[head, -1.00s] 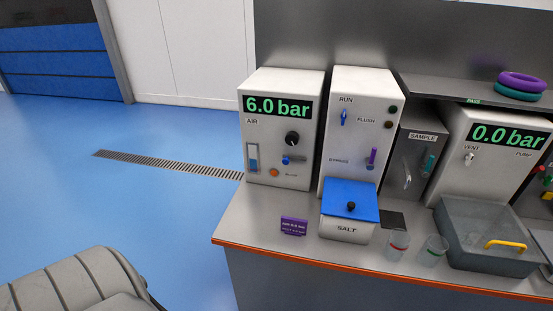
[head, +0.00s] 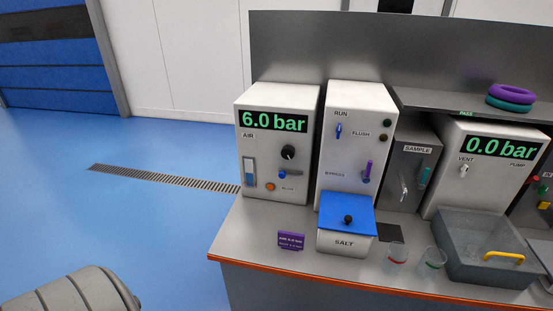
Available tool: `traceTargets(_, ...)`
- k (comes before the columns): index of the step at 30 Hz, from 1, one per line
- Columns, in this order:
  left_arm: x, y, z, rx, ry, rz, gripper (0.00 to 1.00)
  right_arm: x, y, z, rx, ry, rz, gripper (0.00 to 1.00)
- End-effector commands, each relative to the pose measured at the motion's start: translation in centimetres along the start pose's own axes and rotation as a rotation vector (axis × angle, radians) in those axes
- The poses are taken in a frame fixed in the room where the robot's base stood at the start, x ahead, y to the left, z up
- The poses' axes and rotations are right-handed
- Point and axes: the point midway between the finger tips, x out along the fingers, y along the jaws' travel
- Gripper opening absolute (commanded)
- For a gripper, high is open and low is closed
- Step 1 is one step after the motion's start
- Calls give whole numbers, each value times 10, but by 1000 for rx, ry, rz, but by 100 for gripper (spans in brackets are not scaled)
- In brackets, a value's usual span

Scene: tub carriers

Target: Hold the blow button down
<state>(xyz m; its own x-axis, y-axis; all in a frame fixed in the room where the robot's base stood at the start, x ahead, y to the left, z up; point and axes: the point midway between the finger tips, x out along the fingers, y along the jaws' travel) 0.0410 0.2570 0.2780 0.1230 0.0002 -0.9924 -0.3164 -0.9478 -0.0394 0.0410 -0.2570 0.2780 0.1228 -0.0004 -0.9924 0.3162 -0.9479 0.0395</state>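The orange blow button (head: 269,187) is on the lower front of the white air unit (head: 245,211), beside the small label "BLOW". The air unit's display (head: 273,121) reads 6.0 bar. A blue and white gauge (head: 250,165) is at the panel's left. Nothing touches the button. Neither of my grippers is in view.
A salt box (head: 341,241) with a blue lid and a purple sign (head: 291,241) stand on the bench in front. Cups (head: 396,254) and a grey tub (head: 470,252) are to the right.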

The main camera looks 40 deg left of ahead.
Motion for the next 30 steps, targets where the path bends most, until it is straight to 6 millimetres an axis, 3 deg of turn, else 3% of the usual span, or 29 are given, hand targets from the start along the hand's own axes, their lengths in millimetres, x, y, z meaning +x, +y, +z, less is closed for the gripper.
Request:
traceTargets(2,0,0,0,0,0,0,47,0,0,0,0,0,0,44)
traceTargets(14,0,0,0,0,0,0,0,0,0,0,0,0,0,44)
traceTargets(30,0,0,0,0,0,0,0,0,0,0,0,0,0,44)
